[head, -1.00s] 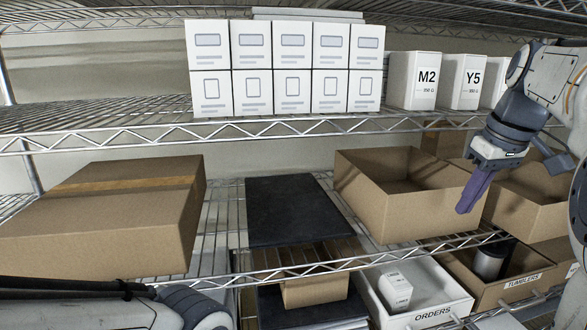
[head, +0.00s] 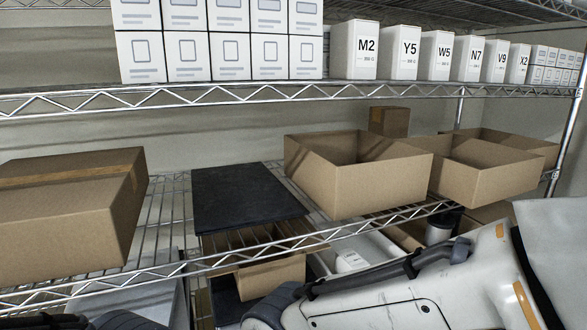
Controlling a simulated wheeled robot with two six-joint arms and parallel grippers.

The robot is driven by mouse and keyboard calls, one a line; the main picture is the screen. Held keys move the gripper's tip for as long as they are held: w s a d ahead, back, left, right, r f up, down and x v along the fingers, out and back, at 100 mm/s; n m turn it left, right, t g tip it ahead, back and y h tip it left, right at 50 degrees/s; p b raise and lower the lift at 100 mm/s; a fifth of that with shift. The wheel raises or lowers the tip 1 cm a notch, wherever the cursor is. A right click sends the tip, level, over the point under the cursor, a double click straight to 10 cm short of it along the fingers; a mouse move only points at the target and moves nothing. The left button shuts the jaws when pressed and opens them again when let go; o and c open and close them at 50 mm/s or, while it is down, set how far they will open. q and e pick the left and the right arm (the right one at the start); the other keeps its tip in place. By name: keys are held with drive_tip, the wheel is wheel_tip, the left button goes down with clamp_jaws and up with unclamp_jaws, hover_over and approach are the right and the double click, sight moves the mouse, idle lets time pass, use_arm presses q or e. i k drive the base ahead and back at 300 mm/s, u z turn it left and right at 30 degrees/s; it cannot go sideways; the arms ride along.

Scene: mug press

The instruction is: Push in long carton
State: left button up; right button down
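A long closed brown carton (head: 65,220) with a strip of tape along its top lies on the middle shelf (head: 170,210) at the left. Its near end is close to the shelf's front rail (head: 225,262); I cannot tell how far it sticks out. Its left part is cut off by the picture edge. My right arm crosses the lower right, and a dark part of my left arm shows at the bottom left. Neither gripper's fingers are in view, so no contact with the carton shows.
A dark flat panel (head: 245,200) lies right of the carton, with bare wire shelf between. Open brown boxes (head: 385,185) stand farther right. White labelled boxes (head: 355,50) line the shelf above. A brown box (head: 270,278) shows below the rail.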

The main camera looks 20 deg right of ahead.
sight(472, 174)
drive_tip(key=z, duration=0.85)
drive_tip(key=k, duration=0.35)
drive_tip(key=z, duration=0.55)
drive_tip(key=i, duration=0.9)
drive_tip(key=z, duration=0.25)
